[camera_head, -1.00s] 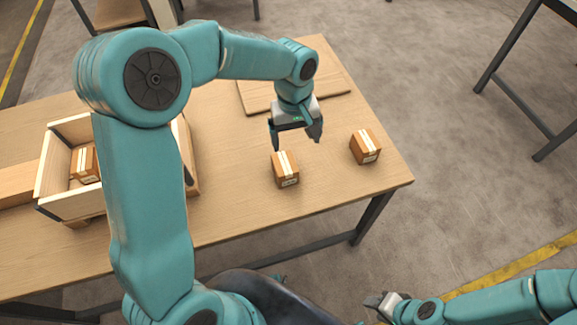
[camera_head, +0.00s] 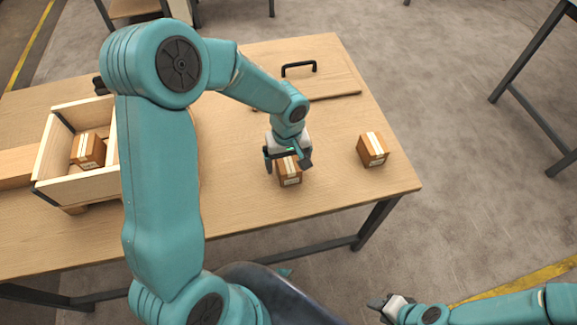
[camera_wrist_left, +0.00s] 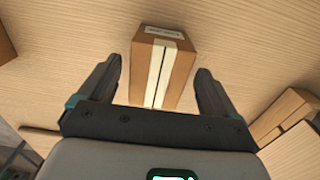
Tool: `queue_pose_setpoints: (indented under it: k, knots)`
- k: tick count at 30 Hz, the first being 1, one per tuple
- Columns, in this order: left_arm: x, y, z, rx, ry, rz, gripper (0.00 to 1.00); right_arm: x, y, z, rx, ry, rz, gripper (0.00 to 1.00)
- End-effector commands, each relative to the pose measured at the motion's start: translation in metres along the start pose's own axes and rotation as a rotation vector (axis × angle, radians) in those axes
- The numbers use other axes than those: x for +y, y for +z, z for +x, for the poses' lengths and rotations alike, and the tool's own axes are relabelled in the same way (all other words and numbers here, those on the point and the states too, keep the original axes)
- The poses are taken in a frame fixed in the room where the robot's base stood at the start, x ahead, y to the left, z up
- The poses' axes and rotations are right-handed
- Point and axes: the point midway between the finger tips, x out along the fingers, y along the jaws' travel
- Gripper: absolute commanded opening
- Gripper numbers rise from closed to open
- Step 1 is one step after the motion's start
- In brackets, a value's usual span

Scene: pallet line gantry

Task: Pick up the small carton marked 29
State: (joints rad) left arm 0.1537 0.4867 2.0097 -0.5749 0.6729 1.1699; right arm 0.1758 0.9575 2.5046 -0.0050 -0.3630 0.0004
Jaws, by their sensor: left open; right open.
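A small brown carton (camera_head: 289,173) with pale tape and a white label stands on the table under my left gripper (camera_head: 288,164). In the left wrist view the same carton (camera_wrist_left: 163,68) lies between the two open fingers of the gripper (camera_wrist_left: 160,88), with a gap on each side. Its label is too small to read. A second small carton (camera_head: 373,149) stands to the right, near the table's right edge. A third carton (camera_head: 88,150) is inside the open wooden box. No number is legible on any carton. My right gripper (camera_head: 388,306) is open and empty, low at the right, away from the table.
The wooden box (camera_head: 49,160) stands on the left of the table (camera_head: 240,215), partly behind my left arm. A flat wooden lid (camera_head: 330,82) with a black handle lies at the back. Dark-legged tables (camera_head: 530,55) stand at the right and back.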

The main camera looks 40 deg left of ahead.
Motion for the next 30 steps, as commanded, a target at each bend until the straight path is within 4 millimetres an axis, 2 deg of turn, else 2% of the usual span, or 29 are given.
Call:
queue_pose_setpoints:
  k: [1,5,13,19,20,30]
  knots:
    - [0.000,0.001,0.010,-0.003,-0.002,0.000,0.92,0.000,0.000,0.001,0.000,0.000,0.000,0.43]
    - [0.001,-0.001,0.025,-0.001,-0.001,0.000,0.92,0.001,0.000,0.002,0.000,0.000,0.000,0.43]
    - [0.003,-0.002,0.028,0.001,0.000,0.000,0.92,0.001,0.000,0.002,0.000,0.000,0.000,0.43]
    - [0.003,-0.002,0.028,0.000,0.000,0.000,0.26,0.001,0.000,0.002,0.000,0.000,0.000,0.43]
    - [0.003,-0.002,0.028,0.000,0.000,0.000,0.24,0.001,0.000,0.002,0.000,0.000,0.000,0.43]
    - [0.003,-0.002,0.021,0.002,0.002,-0.001,0.24,0.000,0.000,0.001,0.000,0.000,0.000,0.43]
